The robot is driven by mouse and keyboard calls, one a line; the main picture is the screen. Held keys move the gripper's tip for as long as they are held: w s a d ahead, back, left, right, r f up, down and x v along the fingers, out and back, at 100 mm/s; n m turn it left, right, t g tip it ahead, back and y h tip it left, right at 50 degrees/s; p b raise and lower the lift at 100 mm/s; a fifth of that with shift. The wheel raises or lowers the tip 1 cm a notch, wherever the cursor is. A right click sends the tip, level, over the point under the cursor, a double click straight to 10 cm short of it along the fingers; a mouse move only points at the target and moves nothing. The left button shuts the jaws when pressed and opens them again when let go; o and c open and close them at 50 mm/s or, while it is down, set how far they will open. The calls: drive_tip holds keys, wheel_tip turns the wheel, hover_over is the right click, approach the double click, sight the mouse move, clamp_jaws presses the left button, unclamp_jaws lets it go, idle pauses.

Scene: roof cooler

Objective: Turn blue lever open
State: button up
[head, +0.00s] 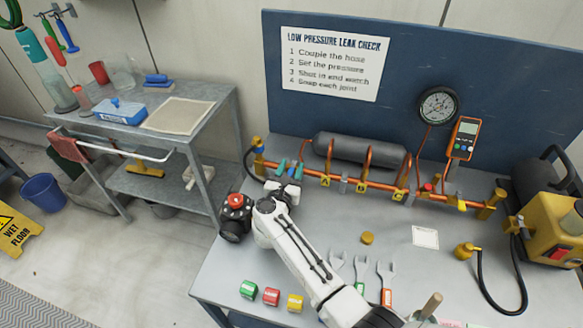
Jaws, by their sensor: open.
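A copper manifold pipe (343,184) runs along the back of the bench, with yellow end fittings and tags A, B and C. Small blue-teal parts (294,169) show at its left end, just beyond my gripper (287,172). I cannot tell clearly which of them is the blue lever and which are my fingertips. My gripper is open at the left part of the pipe, close to these parts. Whether it touches the lever cannot be told. My white hand and forearm hide the bench below this spot.
Wrenches (386,272), coloured blocks (271,297) and a yellow knob (367,238) lie in front. A yellow machine (553,232) stands at the right.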

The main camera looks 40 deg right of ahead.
drive_tip(key=shift+w+d, duration=0.15)
drive_tip(key=shift+d, duration=0.05)
clamp_jaws()
idle(0.4)
